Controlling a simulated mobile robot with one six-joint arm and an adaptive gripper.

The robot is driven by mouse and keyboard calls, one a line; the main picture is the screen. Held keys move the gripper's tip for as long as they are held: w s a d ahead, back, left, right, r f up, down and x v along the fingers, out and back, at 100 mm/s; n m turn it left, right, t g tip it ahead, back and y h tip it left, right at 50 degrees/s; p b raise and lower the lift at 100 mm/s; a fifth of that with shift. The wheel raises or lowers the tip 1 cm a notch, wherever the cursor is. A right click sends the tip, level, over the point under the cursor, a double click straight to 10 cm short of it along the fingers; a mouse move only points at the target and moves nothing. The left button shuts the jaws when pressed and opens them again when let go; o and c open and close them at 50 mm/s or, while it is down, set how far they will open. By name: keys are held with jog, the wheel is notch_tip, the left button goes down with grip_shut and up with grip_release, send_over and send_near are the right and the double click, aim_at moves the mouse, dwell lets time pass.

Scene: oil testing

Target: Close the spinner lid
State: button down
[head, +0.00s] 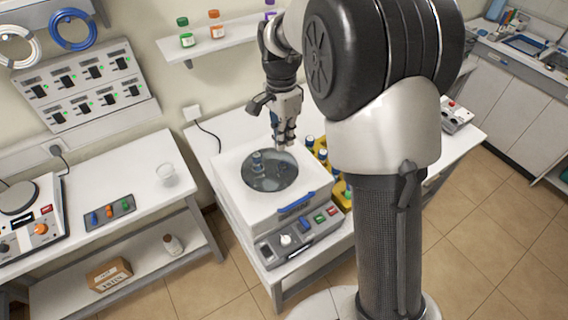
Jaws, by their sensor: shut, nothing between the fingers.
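The spinner (262,228) is a white box on the middle table, with a control panel on its front. Its white lid (228,178) has a round, dark glass window (270,170) and a blue handle (297,201) at the front edge. The lid appears to lie flat over the body; I cannot tell if it is latched. A blue-topped shape shows in the window. My gripper (283,146) points down at the lid's back edge, just behind the window. It is shut and empty. I cannot tell if its tips touch the lid.
A wall shelf (222,43) with small bottles hangs behind my gripper. The left table holds a glass bowl (166,174) and a small dark tray (110,213). The table left of the spinner's back is clear.

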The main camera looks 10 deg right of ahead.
notch_tip(320, 180, down, 12)
jog(key=shift+s, duration=0.4)
jog(key=shift+d+f, duration=0.1)
jog(key=shift+t, duration=0.6)
jog(key=s+f+b, duration=0.1)
jog(key=f+b, duration=0.1)
jog(key=f, duration=0.1)
jog(key=s+d+f+b, duration=0.1)
jog(key=s+f+b, duration=0.1)
jog(key=f+b, duration=0.1)
jog(key=s+f+b, duration=0.2)
jog(key=f+b, duration=0.1)
jog(key=shift+d+f, duration=0.2)
jog(key=shift+d, duration=0.1)
jog(key=shift+s+f, duration=0.35)
jog(key=shift+s, duration=0.15)
notch_tip(320, 180, up, 14)
jog(key=r+p, duration=0.1)
jog(key=p, duration=0.3)
send_over(294, 206)
jog(key=s+d, duration=0.1)
jog(key=s, duration=0.2)
jog(key=shift+w+f, duration=0.2)
jog(key=shift+f, duration=0.05)
